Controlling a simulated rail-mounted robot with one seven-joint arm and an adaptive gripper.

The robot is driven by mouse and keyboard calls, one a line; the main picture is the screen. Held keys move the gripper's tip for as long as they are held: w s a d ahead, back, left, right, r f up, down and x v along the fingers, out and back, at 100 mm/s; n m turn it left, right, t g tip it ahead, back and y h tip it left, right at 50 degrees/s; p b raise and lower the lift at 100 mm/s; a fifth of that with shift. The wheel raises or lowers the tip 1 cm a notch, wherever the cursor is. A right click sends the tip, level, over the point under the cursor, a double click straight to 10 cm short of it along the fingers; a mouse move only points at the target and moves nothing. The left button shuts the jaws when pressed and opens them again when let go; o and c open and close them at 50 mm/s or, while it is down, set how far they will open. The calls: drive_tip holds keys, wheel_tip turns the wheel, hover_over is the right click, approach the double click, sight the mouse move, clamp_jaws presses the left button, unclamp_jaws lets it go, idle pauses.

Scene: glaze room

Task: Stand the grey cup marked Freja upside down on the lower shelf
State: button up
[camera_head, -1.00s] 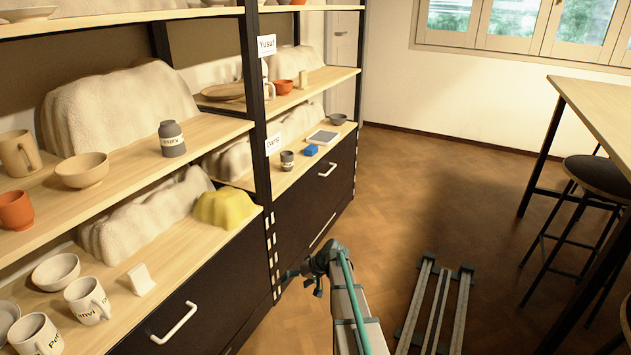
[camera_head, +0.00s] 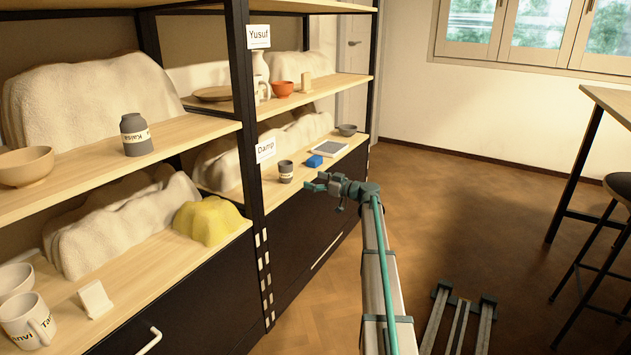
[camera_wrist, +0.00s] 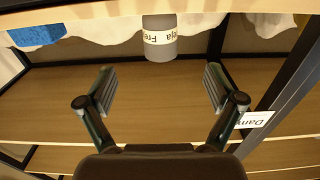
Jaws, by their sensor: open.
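A small grey cup (camera_head: 286,171) with a white label band stands near the front of the lower shelf's right bay (camera_head: 302,181), beside the Damp tag. In the wrist view, which is upside down, the cup (camera_wrist: 160,46) shows at the top, and part of its label reads Freja. In the head view its top looks like a dark open mouth, but this is too small to be sure. My gripper (camera_head: 314,184) is in front of the shelf, just right of the cup. Its fingers (camera_wrist: 160,88) are open and empty, with the cup beyond the gap between them, not touched.
A blue block (camera_head: 314,161), a tablet-like thing (camera_head: 330,149) and a grey bowl (camera_head: 347,130) lie right of the cup. A pale rock-like mass (camera_head: 222,168) stands behind. A grey Kaisa jar (camera_head: 136,136) stands left on the shelf above.

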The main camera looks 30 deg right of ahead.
sight(292, 169)
drive_tip(key=p+x, duration=0.1)
drive_tip(key=x, duration=0.3)
drive_tip(key=p+x, duration=0.1)
drive_tip(key=x, duration=0.4)
drive_tip(key=shift+w+a+f, duration=0.15)
drive_tip(key=shift+w+f, duration=0.1)
drive_tip(key=shift+w, duration=0.05)
drive_tip(key=shift+b+x, duration=0.6)
drive_tip(key=shift+x, duration=0.8)
drive_tip(key=shift+r, duration=0.2)
drive_tip(key=c, duration=1.2)
drive_tip(key=shift+r, duration=1.2)
drive_tip(key=shift+c, duration=0.2)
drive_tip(key=b+v, duration=0.4)
drive_tip(key=v, duration=1)
